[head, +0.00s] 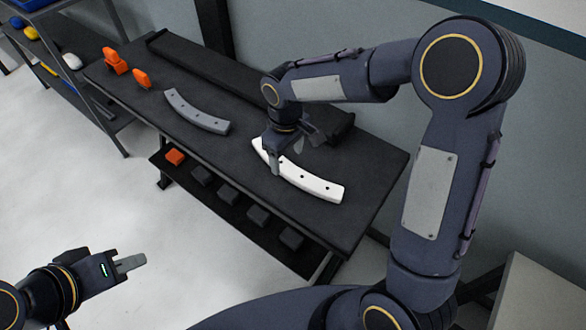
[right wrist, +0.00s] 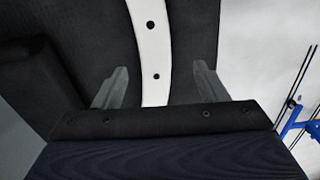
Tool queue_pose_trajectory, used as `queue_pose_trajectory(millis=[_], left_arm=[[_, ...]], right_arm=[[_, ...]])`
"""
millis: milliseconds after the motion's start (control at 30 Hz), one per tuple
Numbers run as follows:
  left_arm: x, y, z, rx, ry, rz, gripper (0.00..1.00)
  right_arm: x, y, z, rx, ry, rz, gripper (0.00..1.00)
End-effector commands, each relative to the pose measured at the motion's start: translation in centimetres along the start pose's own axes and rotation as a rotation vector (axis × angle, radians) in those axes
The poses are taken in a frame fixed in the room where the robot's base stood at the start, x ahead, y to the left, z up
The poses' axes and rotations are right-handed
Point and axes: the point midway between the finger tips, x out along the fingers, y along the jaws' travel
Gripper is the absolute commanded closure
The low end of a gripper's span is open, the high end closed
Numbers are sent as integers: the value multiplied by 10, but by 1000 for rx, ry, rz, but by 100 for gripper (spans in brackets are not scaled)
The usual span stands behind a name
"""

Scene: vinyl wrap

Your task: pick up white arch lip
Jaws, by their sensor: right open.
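The white arch lip (head: 312,182) is a curved white strip with dark holes, lying on the dark table at its near right part. My right gripper (head: 296,150) is over its left end, and the arm hides part of that end. In the right wrist view the white arch lip (right wrist: 151,45) runs between the two spread fingers of my right gripper (right wrist: 155,88), with a gap on each side. The fingers are open and hold nothing. My left gripper (head: 130,263) is low at the left, away from the table, and whether its fingers are apart is unclear.
A grey arch piece (head: 197,112) lies left of the white one on the dark table (head: 245,155). Orange tools (head: 116,61) stand at the table's far left. A long dark block (head: 215,68) lies along the back. A lower shelf (head: 222,205) holds several dark blocks.

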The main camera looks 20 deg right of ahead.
Motion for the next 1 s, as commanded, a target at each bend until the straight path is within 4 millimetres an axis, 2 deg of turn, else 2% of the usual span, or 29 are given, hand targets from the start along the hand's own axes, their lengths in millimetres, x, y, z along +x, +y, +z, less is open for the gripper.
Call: queue_pose_trajectory(millis=[300,600,1000], left_arm=[[-2,1,-1,0,0,0,72],[-2,1,-1,0,0,0,72],[-2,1,-1,0,0,0,72]], right_arm=[[43,7,6,1,-3,-1,34],[47,7,6,3,0,-1,35],[47,7,6,3,0,-1,87]])
